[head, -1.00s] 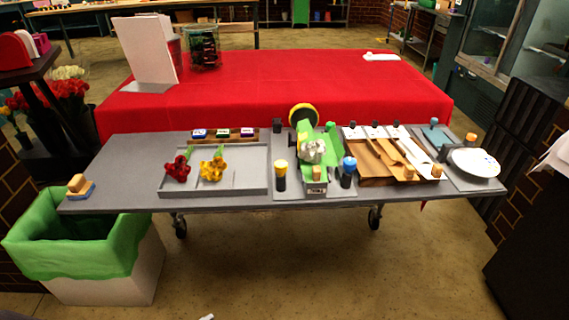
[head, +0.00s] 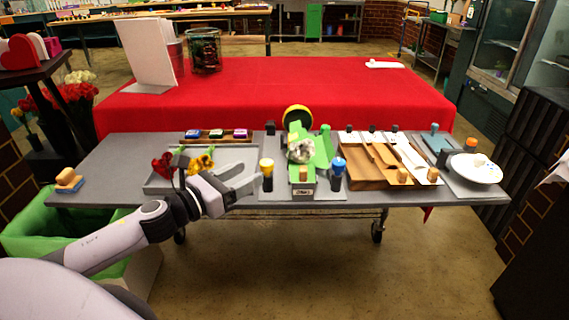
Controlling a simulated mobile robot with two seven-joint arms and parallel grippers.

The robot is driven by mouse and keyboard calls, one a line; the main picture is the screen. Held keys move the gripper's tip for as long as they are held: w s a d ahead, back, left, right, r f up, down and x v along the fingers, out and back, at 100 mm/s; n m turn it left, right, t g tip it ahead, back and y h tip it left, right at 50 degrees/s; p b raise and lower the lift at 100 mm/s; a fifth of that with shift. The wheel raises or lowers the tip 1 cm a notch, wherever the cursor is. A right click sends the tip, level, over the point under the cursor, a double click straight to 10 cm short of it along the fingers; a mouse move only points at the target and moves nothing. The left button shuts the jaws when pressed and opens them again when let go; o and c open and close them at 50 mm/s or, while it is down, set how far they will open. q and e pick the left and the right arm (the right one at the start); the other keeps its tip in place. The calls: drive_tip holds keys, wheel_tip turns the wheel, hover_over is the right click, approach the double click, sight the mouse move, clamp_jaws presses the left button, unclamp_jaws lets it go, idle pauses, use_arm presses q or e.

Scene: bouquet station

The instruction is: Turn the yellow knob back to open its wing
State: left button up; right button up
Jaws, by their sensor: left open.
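The yellow knob (head: 266,165) is a yellow cap on a dark upright post, left of the green wrapping fixture (head: 322,158) on the grey table. A whitish crumpled bundle (head: 301,151) lies in the middle of the green fixture. A blue-capped knob (head: 337,166) stands at its right. Green surfaces show on both sides of the bundle; I cannot tell exactly how each wing stands. My left gripper (head: 250,176) is open and empty, its fingers pointing right, just left of the yellow knob. I cannot tell whether a fingertip touches the post. My right gripper is not in view.
Red flowers (head: 163,165) and yellow flowers (head: 201,162) lie in the grey tray (head: 154,183), partly behind my left arm. A yellow-rimmed roll (head: 297,115) stands behind the fixture. Wooden trays (head: 368,181) and a white plate (head: 475,168) are to the right.

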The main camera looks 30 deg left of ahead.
sight(262, 166)
use_arm(q)
drive_tip(key=shift+w+r, duration=0.1)
drive_tip(key=shift+r, duration=0.1)
drive_tip(key=shift+x, duration=0.8)
drive_tip(key=shift+p+x, duration=0.7)
drive_tip(key=shift+x, duration=1.9)
drive_tip(key=shift+d+f, duration=0.1)
drive_tip(key=c, duration=0.9)
